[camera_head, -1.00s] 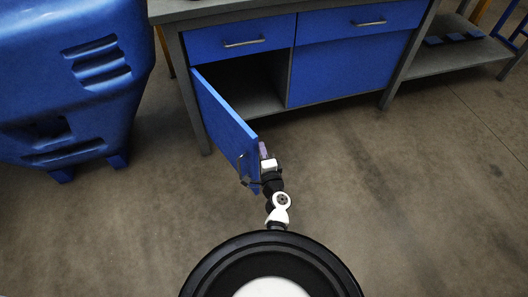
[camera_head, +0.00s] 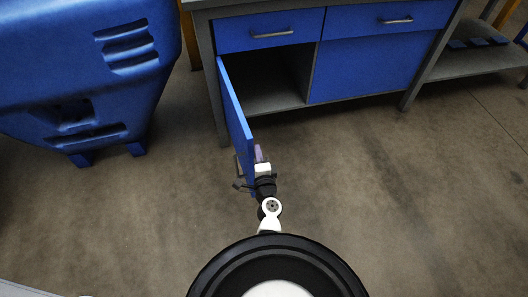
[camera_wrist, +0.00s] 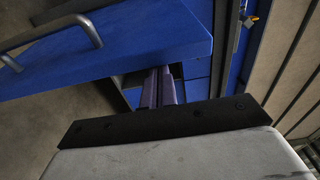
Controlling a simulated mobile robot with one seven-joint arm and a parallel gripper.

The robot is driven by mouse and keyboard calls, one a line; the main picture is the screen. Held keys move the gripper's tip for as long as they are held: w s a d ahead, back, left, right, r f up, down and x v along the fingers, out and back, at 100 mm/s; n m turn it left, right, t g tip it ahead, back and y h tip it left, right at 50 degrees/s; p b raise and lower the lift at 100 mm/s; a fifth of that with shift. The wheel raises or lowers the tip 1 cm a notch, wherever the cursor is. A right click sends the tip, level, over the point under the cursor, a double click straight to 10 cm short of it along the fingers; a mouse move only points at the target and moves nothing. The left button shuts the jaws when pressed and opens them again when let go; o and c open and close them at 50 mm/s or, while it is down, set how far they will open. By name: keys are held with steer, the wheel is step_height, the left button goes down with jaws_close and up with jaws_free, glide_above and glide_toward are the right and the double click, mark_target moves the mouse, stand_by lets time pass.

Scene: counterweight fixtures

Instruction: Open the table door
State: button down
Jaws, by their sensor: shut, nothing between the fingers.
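The blue table door (camera_head: 236,120) stands swung open from the left side of the table's cabinet (camera_head: 268,82), its free edge towards me. Its metal handle (camera_head: 239,166) is on the outer, left face and also shows at the upper left of the wrist view (camera_wrist: 85,27). My gripper (camera_head: 259,153) is at the door's inner, right side near the free edge. In the wrist view its purple fingers (camera_wrist: 158,88) are together and empty, close to the door panel (camera_wrist: 150,45). I cannot tell whether they touch it. The open compartment looks empty.
Drawers with metal handles (camera_head: 272,34) sit above the compartment, and a closed blue panel (camera_head: 365,70) is to its right. A large blue container (camera_head: 85,70) stands left of the table. The floor (camera_head: 400,190) right of my arm is clear.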

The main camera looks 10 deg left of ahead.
steer(key=shift+s+a, duration=0.25)
steer(key=shift+a, duration=0.15)
stand_by(0.3)
